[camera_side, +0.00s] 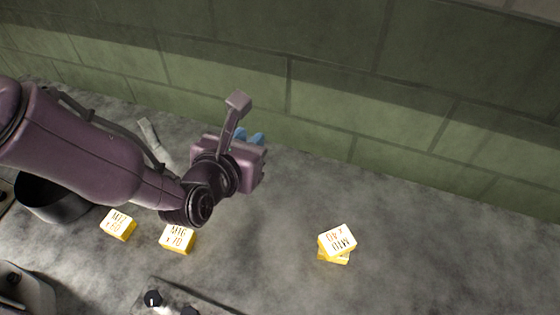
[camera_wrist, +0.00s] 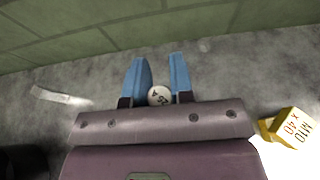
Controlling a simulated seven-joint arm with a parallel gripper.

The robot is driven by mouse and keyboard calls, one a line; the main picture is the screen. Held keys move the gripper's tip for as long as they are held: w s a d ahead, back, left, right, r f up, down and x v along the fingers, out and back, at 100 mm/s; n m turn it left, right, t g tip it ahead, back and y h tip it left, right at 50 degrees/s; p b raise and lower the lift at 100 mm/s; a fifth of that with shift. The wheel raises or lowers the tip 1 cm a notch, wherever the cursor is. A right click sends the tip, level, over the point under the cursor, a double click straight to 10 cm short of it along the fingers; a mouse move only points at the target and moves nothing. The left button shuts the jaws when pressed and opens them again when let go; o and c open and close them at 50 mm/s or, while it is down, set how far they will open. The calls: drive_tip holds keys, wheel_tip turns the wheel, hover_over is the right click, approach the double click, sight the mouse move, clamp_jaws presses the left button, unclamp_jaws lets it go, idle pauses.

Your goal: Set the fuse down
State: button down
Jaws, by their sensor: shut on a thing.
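My gripper (camera_wrist: 160,82) has two blue fingers and is shut on the fuse (camera_wrist: 159,95). In the wrist view the fuse shows as a round whitish end with dark marks, between the fingers near their base. In the side view the gripper (camera_side: 252,137) points toward the wall, and its body hides the fuse and most of the fingers. How high the fuse is above the surface, I cannot tell.
Yellow boxes with white labels stand on the grey surface: two at the left (camera_side: 118,225) (camera_side: 178,239) and a stacked pair at the right (camera_side: 337,243). A dark round container (camera_side: 50,200) stands far left. A green block wall (camera_side: 330,100) runs behind. The middle surface is clear.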

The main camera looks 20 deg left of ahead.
drive_tip(key=w+d+f, duration=0.1)
drive_tip(key=f, duration=0.1)
drive_tip(key=w+d+f, duration=0.1)
drive_tip(key=w+f, duration=0.1)
drive_tip(key=w+d+f, duration=0.1)
drive_tip(key=w+f, duration=0.1)
drive_tip(key=shift+w+d+f, duration=0.1)
drive_tip(key=shift+d+f, duration=0.1)
drive_tip(key=shift+d, duration=0.1)
drive_tip(key=shift+w+d+f, duration=0.1)
drive_tip(key=shift+w+f, duration=0.05)
drive_tip(key=shift+f, duration=1.5)
drive_tip(key=shift+f, duration=0.15)
drive_tip(key=c, duration=1)
unclamp_jaws()
